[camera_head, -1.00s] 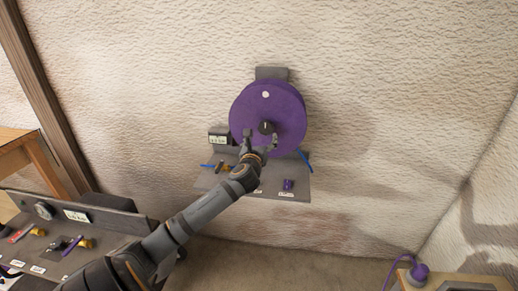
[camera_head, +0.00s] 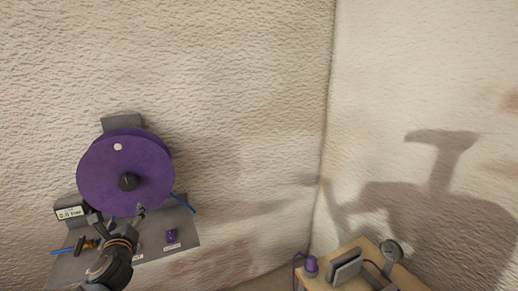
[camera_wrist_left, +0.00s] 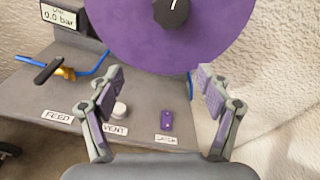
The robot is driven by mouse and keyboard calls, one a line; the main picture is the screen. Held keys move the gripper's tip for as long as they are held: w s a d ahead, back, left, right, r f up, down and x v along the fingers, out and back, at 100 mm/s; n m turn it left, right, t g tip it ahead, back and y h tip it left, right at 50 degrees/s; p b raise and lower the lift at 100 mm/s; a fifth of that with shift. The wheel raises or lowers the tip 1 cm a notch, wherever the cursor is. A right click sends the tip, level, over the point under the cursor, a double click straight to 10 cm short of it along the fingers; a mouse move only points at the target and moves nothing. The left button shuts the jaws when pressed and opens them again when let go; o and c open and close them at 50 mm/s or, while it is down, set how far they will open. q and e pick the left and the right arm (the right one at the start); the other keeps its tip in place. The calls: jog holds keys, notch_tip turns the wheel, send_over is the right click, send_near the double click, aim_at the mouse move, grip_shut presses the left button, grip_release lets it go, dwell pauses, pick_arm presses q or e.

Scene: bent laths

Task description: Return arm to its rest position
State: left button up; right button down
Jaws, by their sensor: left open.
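My left gripper (camera_head: 118,214) is open and empty, with its two fingers spread below the black knob (camera_head: 128,182) on the purple disc (camera_head: 112,165). In the left wrist view the gripper (camera_wrist_left: 160,78) shows wide apart fingers, with nothing between them but the grey panel behind. The knob also shows there (camera_wrist_left: 171,12), above the fingers and apart from them. My right gripper is not in view.
The grey panel (camera_wrist_left: 60,95) holds a display reading 0.0 bar (camera_wrist_left: 60,16), a brass valve with a black lever (camera_wrist_left: 56,71), a white button (camera_wrist_left: 119,111) and a purple part (camera_wrist_left: 167,121). A wooden table (camera_head: 405,280) with devices stands lower right.

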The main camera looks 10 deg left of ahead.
pick_arm(q)
jog(key=s+d+f+n+g+h, duration=0.1)
jog(key=s+d+f+n+g, duration=0.1)
jog(key=s+d+f+n, duration=0.3)
jog(key=s+d+f+n+g+h, duration=0.1)
jog(key=s+f+n+g, duration=0.15)
jog(key=f, duration=0.45)
jog(key=s+d+f+n+g+h, duration=0.3)
jog(key=s+d+f+n, duration=0.2)
jog(key=s+d+n, duration=0.4)
jog(key=s+d+f+n+g+h, duration=0.3)
jog(key=s+d+f+n, duration=0.3)
jog(key=s+n, duration=0.3)
notch_tip(320, 180, down, 22)
jog(key=s+a+g+p, duration=0.2)
jog(key=a, duration=0.1)
jog(key=s+a+f+p, duration=0.1)
jog(key=s+f+p, duration=0.1)
jog(key=s+f, duration=1.4)
jog(key=s+g, duration=0.1)
jog(key=s, duration=0.2)
jog(key=shift+s+f, duration=0.35)
jog(key=shift+m, duration=0.25)
